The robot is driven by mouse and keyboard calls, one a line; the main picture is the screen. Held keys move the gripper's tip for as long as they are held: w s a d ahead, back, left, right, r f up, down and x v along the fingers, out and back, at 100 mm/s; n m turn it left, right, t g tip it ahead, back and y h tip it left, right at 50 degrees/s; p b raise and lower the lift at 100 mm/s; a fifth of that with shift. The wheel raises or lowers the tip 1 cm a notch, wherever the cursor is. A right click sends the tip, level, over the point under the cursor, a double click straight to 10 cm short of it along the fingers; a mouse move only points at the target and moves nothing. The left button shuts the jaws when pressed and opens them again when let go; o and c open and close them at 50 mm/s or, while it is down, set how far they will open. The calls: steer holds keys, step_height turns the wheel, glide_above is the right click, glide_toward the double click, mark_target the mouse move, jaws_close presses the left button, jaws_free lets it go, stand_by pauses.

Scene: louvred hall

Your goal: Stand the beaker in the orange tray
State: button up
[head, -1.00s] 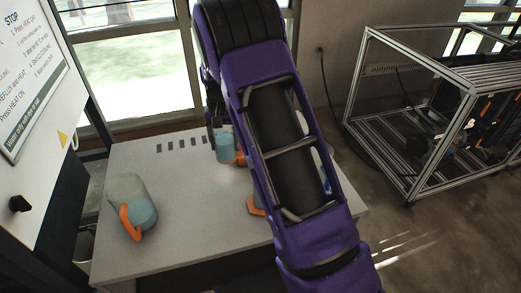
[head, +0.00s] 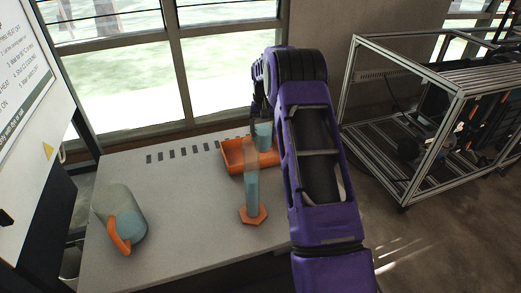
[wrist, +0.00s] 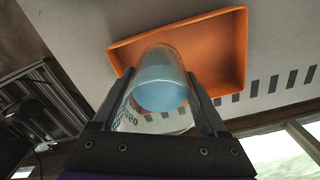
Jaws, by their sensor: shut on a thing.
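My gripper (head: 262,122) is shut on the beaker (head: 263,137), a clear vessel with blue liquid; the arm partly hides it in the head view. In the wrist view the beaker (wrist: 160,85) is between the two fingers, with the tray behind it. The beaker looks roughly upright. The orange tray (head: 232,157) is a shallow rectangle near the window side of the table, and it fills the upper middle of the wrist view (wrist: 228,22). The beaker appears over the tray's right part in the head view; I cannot tell whether it touches the floor.
A tall cylinder with blue liquid and an orange hexagonal foot (head: 252,214) stands just in front of the tray. A large jug with an orange handle (head: 120,232) is at the table's left. The grey table (head: 185,200) is clear between them. A metal frame (head: 405,120) stands at right.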

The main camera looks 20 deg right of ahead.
mark_target(263, 147)
steer(key=shift+f, duration=2.65)
steer(key=shift+f, duration=0.1)
steer(key=shift+f, duration=0.15)
steer(key=o, duration=1.6)
steer(key=shift+c, duration=0.2)
step_height(263, 147, up, 12)
steer(key=shift+r+p, duration=0.25)
steer(key=shift+p, duration=0.05)
